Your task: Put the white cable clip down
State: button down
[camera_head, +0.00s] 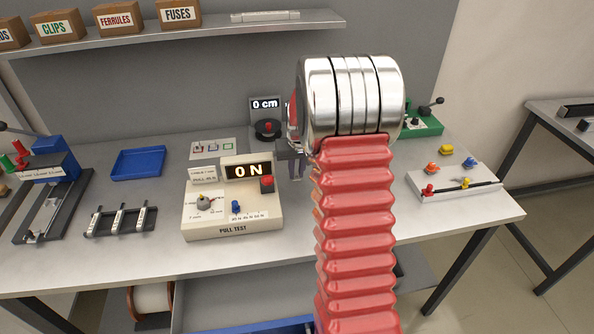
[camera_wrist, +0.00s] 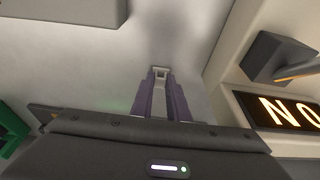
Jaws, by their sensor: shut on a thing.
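The white cable clip (camera_wrist: 160,72) shows in the wrist view as a small pale piece between the fingertips. My gripper (camera_wrist: 160,82) is shut on it, over a bare stretch of pale bench top (camera_wrist: 110,65). A dark shadow lies beyond the fingertips; the exact height over the bench is hard to tell. In the head view my gripper (camera_head: 295,167) is just right of the pull tester, partly hidden behind my own arm, and I cannot make out the clip there.
The pull tester (camera_head: 230,216), reading 0 N, stands close by the gripper. A 0 cm display unit (camera_head: 265,118) is behind. A blue tray (camera_head: 138,163), a rack of white pieces (camera_head: 120,221) and a white slide board (camera_head: 455,187) lie on the bench.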

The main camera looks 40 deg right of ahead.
jog(key=c, duration=1.7)
grip_release()
jog(key=v, duration=1.2)
jog(key=shift+r, duration=0.1)
